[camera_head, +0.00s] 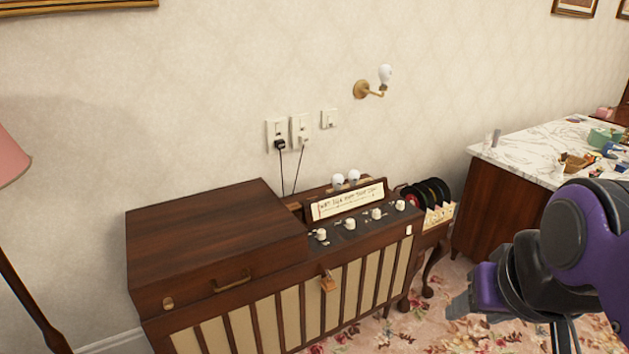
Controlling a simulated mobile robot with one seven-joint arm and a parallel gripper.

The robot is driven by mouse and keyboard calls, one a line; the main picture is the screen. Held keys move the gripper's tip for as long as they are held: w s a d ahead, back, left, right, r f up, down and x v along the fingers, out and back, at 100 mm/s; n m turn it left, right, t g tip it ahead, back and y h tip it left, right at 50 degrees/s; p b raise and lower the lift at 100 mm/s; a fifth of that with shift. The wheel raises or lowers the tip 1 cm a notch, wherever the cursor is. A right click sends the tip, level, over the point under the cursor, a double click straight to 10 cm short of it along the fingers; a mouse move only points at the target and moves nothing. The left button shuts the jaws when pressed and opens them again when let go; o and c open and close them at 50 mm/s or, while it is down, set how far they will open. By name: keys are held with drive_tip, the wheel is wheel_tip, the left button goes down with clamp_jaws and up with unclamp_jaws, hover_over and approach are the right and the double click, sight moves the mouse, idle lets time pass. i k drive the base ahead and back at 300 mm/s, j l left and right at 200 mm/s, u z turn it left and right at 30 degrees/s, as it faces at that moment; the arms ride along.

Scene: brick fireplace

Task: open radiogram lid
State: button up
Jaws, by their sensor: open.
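The radiogram (280,303) is a dark wooden cabinet with striped cream cloth panels, standing against the wall. Its lid (208,230) is the flat wooden top on the left part, and it lies shut. A brass handle (231,282) sits on the lid's front face, with a small brass lock plate (168,303) to its left. To the right of the lid is a dark panel with several white knobs (350,224). My gripper (460,307) is at the lower right, open and empty, in front of and apart from the radiogram.
Vinyl records (430,192) stand in a rack on a small table right of the radiogram. A marble-topped cabinet (535,150) with small items is behind my arm. A pink lamp (12,157) stands at far left. Two black cords run to wall sockets.

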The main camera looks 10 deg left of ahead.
sight(189, 249)
drive_tip(key=u, duration=1.25)
drive_tip(key=i+l, duration=0.3)
drive_tip(key=i, duration=0.2)
drive_tip(key=i+l+u, duration=0.1)
drive_tip(key=i+l, duration=0.15)
drive_tip(key=i, duration=0.3)
drive_tip(key=l+z, duration=0.2)
drive_tip(key=j+u, duration=0.2)
